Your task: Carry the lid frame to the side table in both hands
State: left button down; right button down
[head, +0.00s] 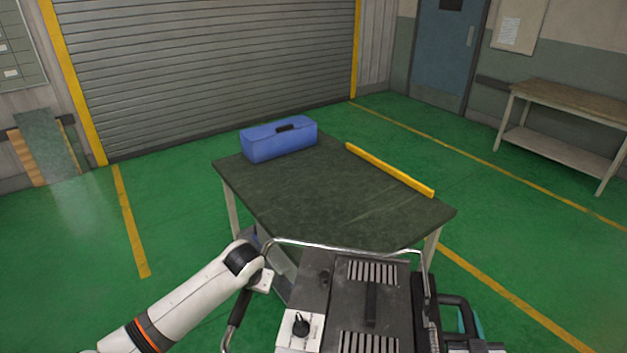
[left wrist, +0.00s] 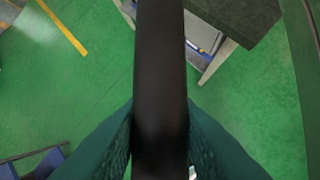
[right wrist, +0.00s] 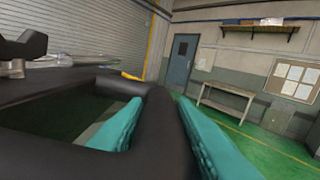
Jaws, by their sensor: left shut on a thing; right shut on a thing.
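The lid frame (head: 372,300) is a dark grey body with vent slots, a knob, a bright wire rail and black handles, at the bottom of the head view. My right gripper (head: 468,322) shows as a bit of teal beside its right black handle. In the right wrist view, my teal fingers (right wrist: 160,118) are shut around that black handle bar (right wrist: 160,140). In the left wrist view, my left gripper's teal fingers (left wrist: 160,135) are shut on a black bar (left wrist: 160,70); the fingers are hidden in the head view. The dark-topped side table (head: 330,205) stands just ahead.
A blue toolbox (head: 280,138) sits on the table's far left, and a yellow level (head: 390,170) lies along its far right edge. The table's middle and near part are clear. A wooden workbench (head: 565,105) stands at the right wall. Green floor is open around.

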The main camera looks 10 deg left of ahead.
aim_at(329, 196)
jog(key=i+l+u, duration=0.15)
jog(key=i+l, duration=0.15)
jog(key=i+l+u, duration=0.35)
jog(key=i+l, duration=0.15)
jog(key=l, duration=0.15)
jog(key=i+l+u, duration=0.15)
jog(key=l, duration=0.25)
jog(key=i+l+u, duration=0.15)
jog(key=l, duration=0.3)
jog(key=i+l+u, duration=0.15)
jog(key=i+l, duration=0.15)
jog(key=l, duration=0.15)
jog(key=i+l+u, duration=0.3)
jog(key=i, duration=0.2)
jog(key=i+l+u, duration=0.3)
jog(key=i, duration=0.2)
